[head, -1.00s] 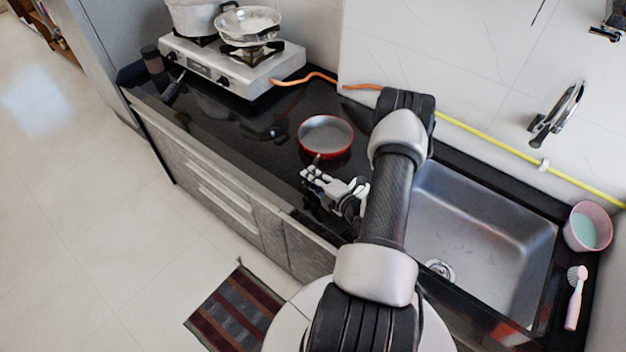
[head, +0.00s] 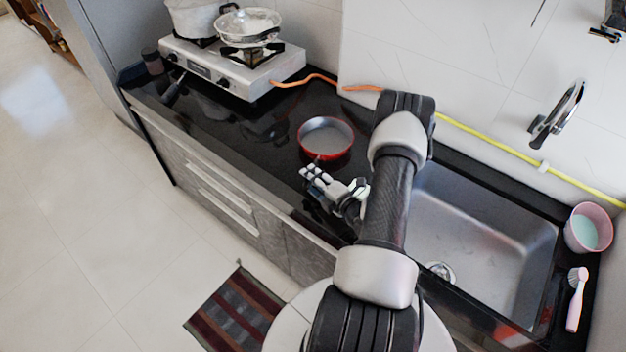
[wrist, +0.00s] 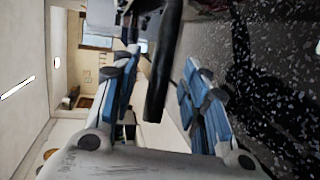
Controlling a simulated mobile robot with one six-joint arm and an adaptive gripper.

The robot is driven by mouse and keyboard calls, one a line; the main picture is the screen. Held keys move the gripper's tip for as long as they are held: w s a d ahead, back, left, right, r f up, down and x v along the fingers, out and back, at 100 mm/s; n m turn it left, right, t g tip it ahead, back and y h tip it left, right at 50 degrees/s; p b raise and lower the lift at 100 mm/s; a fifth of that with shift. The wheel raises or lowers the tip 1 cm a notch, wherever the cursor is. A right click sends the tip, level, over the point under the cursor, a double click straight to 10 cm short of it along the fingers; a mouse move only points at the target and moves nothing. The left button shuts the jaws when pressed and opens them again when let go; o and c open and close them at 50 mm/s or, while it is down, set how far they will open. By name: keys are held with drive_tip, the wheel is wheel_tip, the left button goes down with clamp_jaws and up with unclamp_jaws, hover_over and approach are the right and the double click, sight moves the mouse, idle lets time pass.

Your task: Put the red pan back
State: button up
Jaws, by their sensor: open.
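The red pan (head: 326,155) with a grey inside rests upright on the black counter, in the middle of the head view. Its handle points toward my gripper and is mostly hidden there by the fingers. My gripper (head: 311,176) is low over the counter just in front of the pan. In the wrist view, a long dark bar, which looks like the pan handle (wrist: 160,75), lies in the gap between the spread blue-grey fingers of my gripper (wrist: 158,85). The fingers are open; I cannot tell whether one touches the bar.
A two-burner stove (head: 225,72) at the back left holds a pot (head: 190,18) and a lidded glass pan (head: 248,27). The sink (head: 480,235) lies to the right, with a pink bowl (head: 590,228) and brush (head: 575,300) beyond. Bare counter (head: 225,125) lies left of the pan.

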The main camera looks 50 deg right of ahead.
drive_tip(key=shift+s+r, duration=0.1)
drive_tip(key=shift+r, duration=0.1)
drive_tip(key=p+v, duration=0.1)
drive_tip(key=v, duration=1)
drive_tip(key=shift+s+a+p, duration=0.1)
drive_tip(key=shift+s+p, duration=0.25)
drive_tip(key=shift+p, duration=0.05)
